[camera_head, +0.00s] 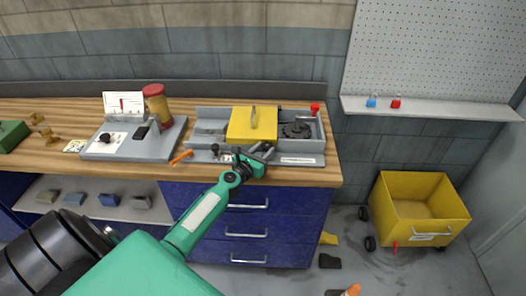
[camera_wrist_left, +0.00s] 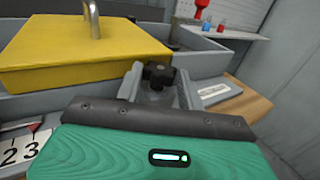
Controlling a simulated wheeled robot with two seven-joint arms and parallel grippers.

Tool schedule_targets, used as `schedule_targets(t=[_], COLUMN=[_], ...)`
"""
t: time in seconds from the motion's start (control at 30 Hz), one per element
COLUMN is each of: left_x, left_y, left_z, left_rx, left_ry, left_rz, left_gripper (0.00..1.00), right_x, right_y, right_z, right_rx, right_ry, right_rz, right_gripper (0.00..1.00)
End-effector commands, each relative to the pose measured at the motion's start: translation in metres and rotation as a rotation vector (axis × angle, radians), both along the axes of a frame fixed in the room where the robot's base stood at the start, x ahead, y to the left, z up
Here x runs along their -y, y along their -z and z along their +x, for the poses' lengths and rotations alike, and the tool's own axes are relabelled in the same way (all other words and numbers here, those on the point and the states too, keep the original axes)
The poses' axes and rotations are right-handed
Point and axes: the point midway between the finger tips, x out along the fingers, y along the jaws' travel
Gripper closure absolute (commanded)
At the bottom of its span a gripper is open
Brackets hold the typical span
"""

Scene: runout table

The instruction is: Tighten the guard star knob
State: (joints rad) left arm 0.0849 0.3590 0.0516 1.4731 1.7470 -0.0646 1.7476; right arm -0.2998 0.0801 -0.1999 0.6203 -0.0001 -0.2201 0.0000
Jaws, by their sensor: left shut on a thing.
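The black star knob (camera_wrist_left: 158,73) sits at the front wall of the grey housing, beside the front right corner of the yellow guard (camera_wrist_left: 85,48). My left gripper (camera_wrist_left: 157,88) is shut on the knob, with one grey finger on each side of it. In the head view my left gripper (camera_head: 258,151) reaches the housing's front edge, and I cannot make out the knob between the fingers there. The yellow guard (camera_head: 241,125) lies flat over the middle of the grey housing (camera_head: 209,114). My right gripper is not in view.
A numbered scale (camera_wrist_left: 22,150) with a red pointer shows at the left in the wrist view. In the head view an orange marker (camera_head: 181,157) lies left of the gripper. A grey board (camera_head: 97,149) and a red-lidded jar (camera_head: 157,105) stand farther left. A yellow cart (camera_head: 385,202) stands right.

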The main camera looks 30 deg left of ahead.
Motion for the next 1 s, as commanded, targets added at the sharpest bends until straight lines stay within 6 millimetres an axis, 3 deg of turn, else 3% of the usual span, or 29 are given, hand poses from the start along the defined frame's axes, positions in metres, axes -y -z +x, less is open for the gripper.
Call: schedule_targets(t=[0.03,0.07,0.17,0.67,1.0], left_x=[0.000,0.000,0.000,0.001,0.009], left_y=[0.001,0.001,0.001,-0.003,-0.003], left_z=[0.000,0.000,0.000,0.000,0.002], left_rx=[-0.001,-0.001,-0.001,0.000,0.000], left_ry=[0.000,0.000,0.000,-0.046,-0.284], left_rz=[0.000,0.000,0.000,0.000,-0.002], left_gripper=[0.84,0.59,0.40,0.40,0.40], right_x=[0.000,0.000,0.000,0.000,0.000], right_y=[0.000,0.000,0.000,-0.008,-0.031], right_z=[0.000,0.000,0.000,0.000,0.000], right_rx=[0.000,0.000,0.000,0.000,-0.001], right_ry=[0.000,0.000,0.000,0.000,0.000], right_rz=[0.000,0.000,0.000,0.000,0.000], right_gripper=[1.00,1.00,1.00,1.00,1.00])
